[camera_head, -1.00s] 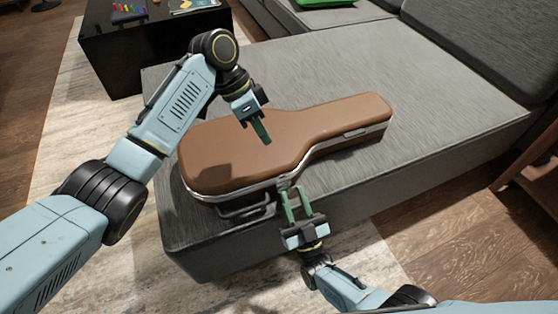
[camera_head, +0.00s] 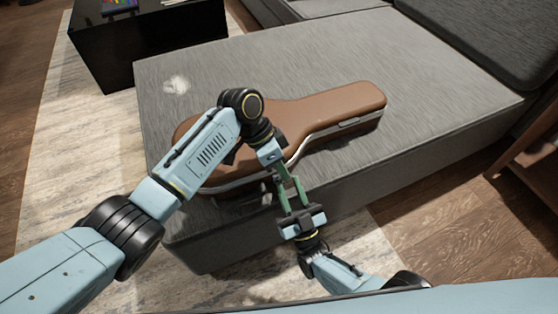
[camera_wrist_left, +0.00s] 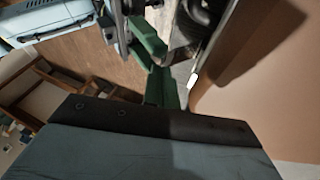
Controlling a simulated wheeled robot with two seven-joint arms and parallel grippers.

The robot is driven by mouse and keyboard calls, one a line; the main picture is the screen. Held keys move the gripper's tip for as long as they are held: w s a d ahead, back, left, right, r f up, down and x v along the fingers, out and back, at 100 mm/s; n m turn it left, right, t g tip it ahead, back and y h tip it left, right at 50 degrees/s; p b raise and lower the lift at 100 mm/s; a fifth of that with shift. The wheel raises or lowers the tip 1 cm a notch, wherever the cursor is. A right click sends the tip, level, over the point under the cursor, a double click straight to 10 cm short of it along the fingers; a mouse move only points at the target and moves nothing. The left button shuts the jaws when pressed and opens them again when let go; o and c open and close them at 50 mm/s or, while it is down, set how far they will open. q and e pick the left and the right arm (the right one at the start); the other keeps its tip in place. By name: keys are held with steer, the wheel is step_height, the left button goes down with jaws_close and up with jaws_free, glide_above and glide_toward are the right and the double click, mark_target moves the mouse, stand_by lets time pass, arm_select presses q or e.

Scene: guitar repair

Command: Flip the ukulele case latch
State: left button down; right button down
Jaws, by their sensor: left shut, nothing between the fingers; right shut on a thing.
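The brown ukulele case (camera_head: 340,105) lies closed on the grey sofa seat, its narrow neck end to the right. It also fills the right of the left wrist view (camera_wrist_left: 270,90). My left gripper (camera_head: 283,176) is shut and empty, pointing down at the case's front metal edge. Its green fingers show in the left wrist view (camera_wrist_left: 161,88). My right gripper (camera_head: 290,192) reaches from the front to the same edge, shut on the case there; I cannot tell on which part. Its green fingers nearly meet my left fingers. The latch is hidden behind the grippers.
The grey sofa seat (camera_head: 430,90) is clear behind and right of the case. A small white patch (camera_head: 177,85) lies on it at the back left. A black table (camera_head: 150,40) stands at the back left, a wooden piece of furniture (camera_head: 530,170) at the right.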

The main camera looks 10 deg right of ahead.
steer(key=shift+s+f, duration=0.15)
arm_select(q)
steer(key=shift+s+d+f, duration=0.15)
steer(key=shift+s+f, duration=0.3)
steer(key=shift+s, duration=0.25)
arm_select(e)
steer(key=c, duration=1.1)
jaws_free()
arm_select(q)
steer(key=shift+w+r, duration=0.1)
arm_select(e)
steer(key=shift+w+r, duration=0.2)
steer(key=shift+w, duration=0.05)
steer(key=shift+g, duration=0.3)
